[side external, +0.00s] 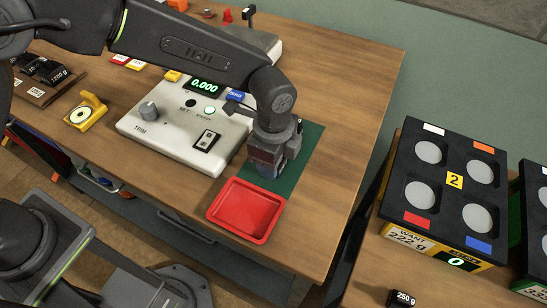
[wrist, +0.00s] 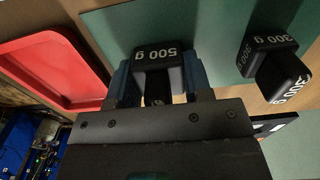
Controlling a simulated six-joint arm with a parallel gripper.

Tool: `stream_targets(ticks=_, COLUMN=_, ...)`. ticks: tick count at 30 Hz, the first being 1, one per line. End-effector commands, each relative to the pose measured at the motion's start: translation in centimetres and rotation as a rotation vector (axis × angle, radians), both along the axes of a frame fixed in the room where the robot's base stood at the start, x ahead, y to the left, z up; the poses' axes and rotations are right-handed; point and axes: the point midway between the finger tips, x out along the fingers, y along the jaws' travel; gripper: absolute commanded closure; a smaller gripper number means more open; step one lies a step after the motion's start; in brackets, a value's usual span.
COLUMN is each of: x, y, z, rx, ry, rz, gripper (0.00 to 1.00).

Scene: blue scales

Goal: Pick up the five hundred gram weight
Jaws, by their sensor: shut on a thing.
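The black 500 g weight (wrist: 158,62) sits between the blue fingertips of my gripper (wrist: 160,85) in the wrist view, its white label facing the camera. My gripper is shut on it. In the side external view my gripper (side external: 268,172) is low over the green mat (side external: 300,160), just behind the red tray, and hides the weight. I cannot tell whether the weight touches the mat. A black 300 g weight (wrist: 275,65) lies apart to the right in the wrist view, near the mat's edge.
An empty red tray (side external: 246,209) is at the table's front edge. A white scale (side external: 170,128) reading 0.000 stands left of my gripper. A black box with round pads (side external: 454,180) and a 250 g weight (side external: 401,299) are on the right-hand table. A gap separates the tables.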

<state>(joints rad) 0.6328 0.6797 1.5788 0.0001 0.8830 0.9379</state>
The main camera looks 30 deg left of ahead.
Motion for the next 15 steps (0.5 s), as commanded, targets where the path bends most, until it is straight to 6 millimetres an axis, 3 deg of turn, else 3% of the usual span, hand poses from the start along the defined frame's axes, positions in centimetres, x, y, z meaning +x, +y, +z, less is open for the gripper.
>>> stream_targets(ticks=6, x=0.05, y=-0.06, z=0.14, rx=-0.002, ry=-0.002, rz=0.000, gripper=0.95)
stream_targets(ticks=15, x=0.07, y=-0.07, z=0.50, rx=-0.003, ry=-0.003, rz=0.000, gripper=0.95)
